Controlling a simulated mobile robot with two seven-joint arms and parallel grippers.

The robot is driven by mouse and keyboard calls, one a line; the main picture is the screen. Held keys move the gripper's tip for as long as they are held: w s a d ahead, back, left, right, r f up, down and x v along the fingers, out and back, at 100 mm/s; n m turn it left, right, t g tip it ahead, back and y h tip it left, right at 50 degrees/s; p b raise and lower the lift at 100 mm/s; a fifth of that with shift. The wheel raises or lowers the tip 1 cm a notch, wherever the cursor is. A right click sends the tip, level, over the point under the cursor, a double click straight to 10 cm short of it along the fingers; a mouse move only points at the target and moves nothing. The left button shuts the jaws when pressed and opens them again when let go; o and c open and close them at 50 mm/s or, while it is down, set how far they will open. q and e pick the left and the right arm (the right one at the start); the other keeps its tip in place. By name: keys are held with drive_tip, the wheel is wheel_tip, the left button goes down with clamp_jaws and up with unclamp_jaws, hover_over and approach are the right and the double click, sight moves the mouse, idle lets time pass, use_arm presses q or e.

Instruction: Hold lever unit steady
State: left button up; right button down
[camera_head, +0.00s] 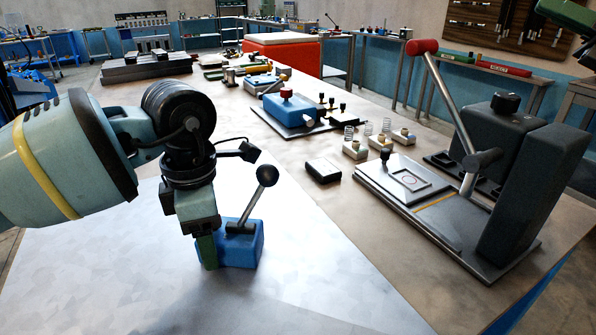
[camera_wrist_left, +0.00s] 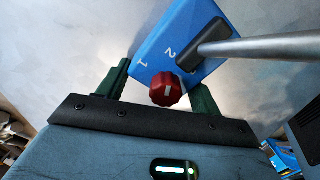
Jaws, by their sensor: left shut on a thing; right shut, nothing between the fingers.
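The lever unit (camera_head: 243,245) is a blue block on the pale sheet in the head view. Its metal lever leans up and right to a black ball knob (camera_head: 267,175). My left gripper (camera_head: 210,250) is shut on the unit at its left side, coming from above. In the left wrist view the unit's blue face (camera_wrist_left: 180,42) carries the marks 1 and 2. A red knob (camera_wrist_left: 166,90) shows between the fingers of my left gripper (camera_wrist_left: 160,85), and the metal lever (camera_wrist_left: 265,47) runs off to the right. The unit's underside is hidden.
Right of the unit stand a small black block (camera_head: 323,171), springs on small blocks (camera_head: 355,148) and a grey press-like fixture (camera_head: 530,190) with a long red-tipped lever. A blue device (camera_head: 290,108) with a red knob lies farther back. The pale sheet (camera_head: 310,290) in front is clear.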

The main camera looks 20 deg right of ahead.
drive_tip(key=s+a+f+n+g+y, duration=0.15)
drive_tip(key=a+n+g, duration=0.35)
drive_tip(key=a, duration=0.6)
drive_tip(key=s+a+f+n+g+h, duration=0.1)
drive_tip(key=s+a+f+n+g, duration=0.2)
drive_tip(key=a+g, duration=0.55)
drive_tip(key=w+a+f+n+g+h, duration=0.1)
drive_tip(key=a+f+n+h, duration=0.4)
drive_tip(key=a+f, duration=0.3)
drive_tip(key=shift+a+f, duration=0.25)
drive_tip(key=shift+f, duration=0.7)
drive_tip(key=shift+a, duration=0.1)
